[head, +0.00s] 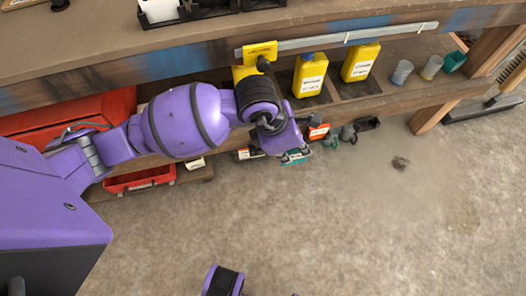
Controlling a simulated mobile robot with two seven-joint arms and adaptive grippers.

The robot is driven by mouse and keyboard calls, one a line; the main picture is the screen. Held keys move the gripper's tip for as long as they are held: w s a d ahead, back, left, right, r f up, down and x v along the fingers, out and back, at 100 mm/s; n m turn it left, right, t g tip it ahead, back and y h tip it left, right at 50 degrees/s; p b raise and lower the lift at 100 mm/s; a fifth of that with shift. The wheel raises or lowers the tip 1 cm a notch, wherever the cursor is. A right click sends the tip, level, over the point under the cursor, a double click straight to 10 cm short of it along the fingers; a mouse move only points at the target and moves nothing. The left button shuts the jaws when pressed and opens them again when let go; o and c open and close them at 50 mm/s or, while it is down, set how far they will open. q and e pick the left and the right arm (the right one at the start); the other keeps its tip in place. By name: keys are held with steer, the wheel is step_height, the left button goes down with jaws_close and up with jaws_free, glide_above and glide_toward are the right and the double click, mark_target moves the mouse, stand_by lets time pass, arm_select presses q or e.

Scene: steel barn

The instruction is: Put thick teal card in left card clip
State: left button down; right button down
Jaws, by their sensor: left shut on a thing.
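My left gripper (290,151) hangs in front of the lower shelf's front edge, pointing down. It is shut on the teal card (295,158), of which only a small teal piece shows at the fingertips. The rest of the card is hidden by the gripper. I cannot tell which thing is the left card clip. My right gripper is out of view; only a purple part of my other arm shows at the bottom edge.
Yellow bottles (310,76) and small cups (402,72) stand on the lower shelf (395,96). A metal rail (350,37) runs above them. Red bins (140,179) sit low at left. An orange labelled item (318,132) is right of my gripper. The concrete floor (350,220) is mostly clear.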

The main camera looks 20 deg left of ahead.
arm_select(q)
steer(key=shift+w+a+f+b, duration=0.85)
steer(key=shift+w+a+f, duration=0.35)
steer(key=shift+a+f, duration=0.9)
steer(key=shift+w+a+f+b, duration=0.85)
steer(key=shift+w+a+f, duration=0.4)
steer(key=shift+a+f, duration=0.85)
steer(key=shift+w+a+f+b, duration=0.85)
steer(key=shift+w+a+f, duration=0.35)
steer(key=shift+a+f, duration=0.9)
steer(key=shift+d+f, duration=0.25)
steer(key=shift+f, duration=0.05)
steer(key=shift+f, duration=0.15)
steer(key=c, duration=2.1)
jaws_free()
